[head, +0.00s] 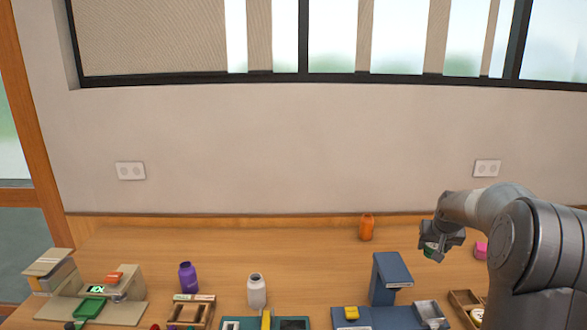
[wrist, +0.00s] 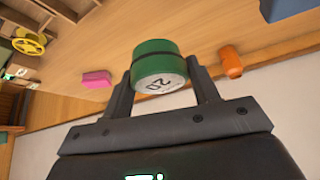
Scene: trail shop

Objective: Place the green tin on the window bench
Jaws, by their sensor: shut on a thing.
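The green tin (wrist: 158,58) is between the two fingers of my gripper (wrist: 160,85) in the wrist view. It has a dark band and a pale end face with dark marks. In the head view my gripper (head: 437,246) is at the right, over the bench by the wall, with a little of the green tin (head: 430,249) showing below it. The gripper is shut on the tin. The wooden bench (head: 300,240) runs along the wall under the window. I cannot tell how far the tin is above the bench.
An orange bottle (head: 366,227) stands left of my gripper, and a pink block (head: 480,248) lies to its right. A purple bottle (head: 187,277), a white bottle (head: 257,291) and a blue stand (head: 390,272) are nearer the front. The back middle of the bench is clear.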

